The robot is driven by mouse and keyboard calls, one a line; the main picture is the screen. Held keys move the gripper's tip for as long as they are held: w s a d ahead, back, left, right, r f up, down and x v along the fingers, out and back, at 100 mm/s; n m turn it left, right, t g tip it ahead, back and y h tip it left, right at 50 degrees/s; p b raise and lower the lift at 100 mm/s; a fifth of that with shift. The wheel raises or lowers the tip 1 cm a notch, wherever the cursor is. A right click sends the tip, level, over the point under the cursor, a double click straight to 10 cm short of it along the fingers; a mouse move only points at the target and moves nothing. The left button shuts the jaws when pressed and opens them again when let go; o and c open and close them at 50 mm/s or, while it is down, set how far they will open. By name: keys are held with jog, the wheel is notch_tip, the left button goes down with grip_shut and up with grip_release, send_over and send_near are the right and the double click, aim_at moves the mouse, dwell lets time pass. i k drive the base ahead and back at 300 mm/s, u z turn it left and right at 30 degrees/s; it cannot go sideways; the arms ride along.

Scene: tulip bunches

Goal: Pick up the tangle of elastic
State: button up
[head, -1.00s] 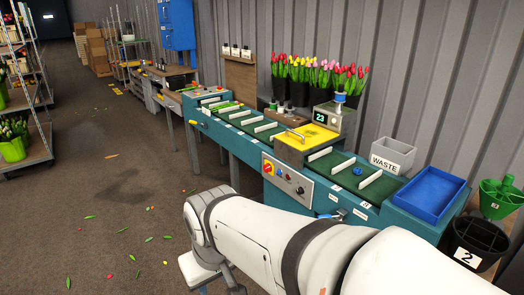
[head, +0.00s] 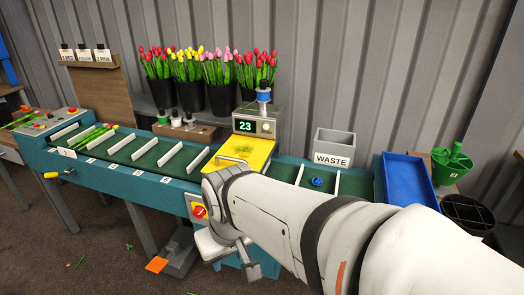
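A small blue tangle (head: 317,182), which looks like the elastic, lies on the green conveyor belt between two white dividers, just right of the yellow cover (head: 240,155). My arm reaches in from the lower right. My gripper (head: 228,256) hangs at the arm's far end, in front of the machine's front panel, lower than the tangle and to its left, well apart from it. Its fingers are not clear enough to show whether they are open or shut. Nothing is seen held in it.
A grey WASTE bin (head: 333,148) stands behind the belt. A blue tray (head: 409,182) is at the belt's right end. The yellow cover has a raised handle, and a display unit (head: 257,122) stands behind it. White dividers (head: 171,153) cross the belt.

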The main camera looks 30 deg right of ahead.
aim_at(319, 180)
jog(key=z, duration=0.75)
jog(key=i, duration=1.15)
jog(key=z, duration=0.75)
jog(key=k, duration=0.65)
jog(key=z, duration=0.25)
jog(key=i, duration=0.75)
jog(key=u, duration=0.1)
